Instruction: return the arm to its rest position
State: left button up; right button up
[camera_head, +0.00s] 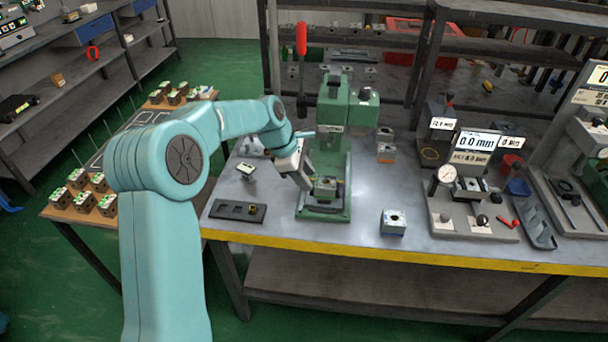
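My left arm comes in from the left and reaches over the bench. Its gripper (304,180) is beside the left side of the green press (333,120), low and close to the press base. Its fingers are small and seen from the side, so whether they are open or shut, or touching anything, cannot be told. A valve block (326,187) sits on the press base, just right of the fingertips. Another valve block (393,222) stands on the bench to the right of the press. My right gripper is not in view.
A dark tray (228,211) lies on the bench left of the press, with a small block (246,171) behind it. Measuring stands (468,200) fill the right side. A side table (124,140) holds several blocks. A red-handled tool (301,40) hangs behind the press.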

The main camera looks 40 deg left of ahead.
pick_arm(q)
jog(key=shift+s+a+r, duration=0.1)
jog(key=shift+a+r, duration=0.05)
jog(key=shift+r, duration=0.15)
dwell(0.4)
jog(key=s+d+f+m+g+h, duration=0.2)
jog(key=s+d+f+g, duration=0.2)
jog(key=d+f, duration=0.9)
jog(key=s+d+f+m, duration=0.7)
jog(key=s+m, duration=0.3)
jog(key=s+d+f+m, duration=0.7)
jog(key=s+f+m, duration=0.1)
jog(key=s+m, duration=0.1)
jog(key=shift+s+m+y, duration=0.4)
jog(key=shift+s, duration=0.4)
